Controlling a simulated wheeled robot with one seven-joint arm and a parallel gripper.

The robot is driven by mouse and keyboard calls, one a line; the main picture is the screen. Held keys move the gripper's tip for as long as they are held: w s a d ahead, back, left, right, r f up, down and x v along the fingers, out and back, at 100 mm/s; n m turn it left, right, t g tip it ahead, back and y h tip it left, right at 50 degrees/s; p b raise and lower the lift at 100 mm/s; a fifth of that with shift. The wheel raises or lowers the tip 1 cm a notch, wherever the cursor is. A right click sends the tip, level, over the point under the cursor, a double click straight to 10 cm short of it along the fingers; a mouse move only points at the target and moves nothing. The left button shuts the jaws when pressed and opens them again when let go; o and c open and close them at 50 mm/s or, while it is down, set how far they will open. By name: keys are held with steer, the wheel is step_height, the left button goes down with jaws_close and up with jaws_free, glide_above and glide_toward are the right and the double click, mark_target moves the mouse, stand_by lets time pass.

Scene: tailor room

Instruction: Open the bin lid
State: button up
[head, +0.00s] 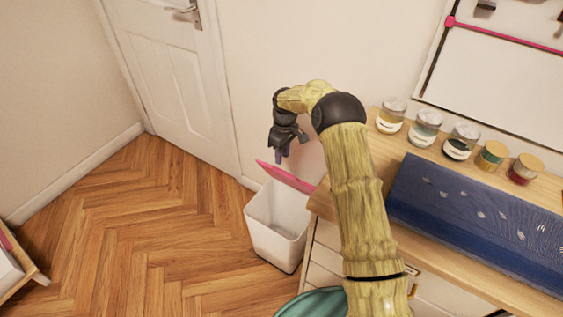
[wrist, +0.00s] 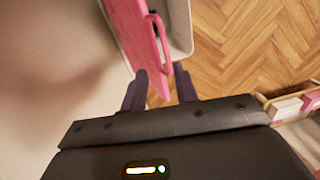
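The white bin (head: 272,231) stands on the floor beside the wooden drawer unit, against the wall. Its pink lid (head: 287,176) is tilted up, and part of the bin's empty white inside shows below it. My gripper (head: 283,155) is just above the lid, pointing down. In the wrist view the pink lid (wrist: 131,30) and its loop handle (wrist: 160,40) lie ahead of my gripper (wrist: 160,82). The two dark fingers are apart, with the near end of the handle close to the gap between them. I cannot tell whether they touch it.
A wooden counter (head: 375,150) with several jars and a dark blue cloth (head: 470,220) stands to the right of the bin. A white door (head: 175,80) is at the back left. The herringbone floor (head: 150,230) left of the bin is clear.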

step_height(320, 180, up, 12)
steer(key=w+p, duration=0.1)
steer(key=shift+d+f, duration=0.15)
steer(key=shift+d, duration=0.1)
steer(key=shift+s, duration=0.1)
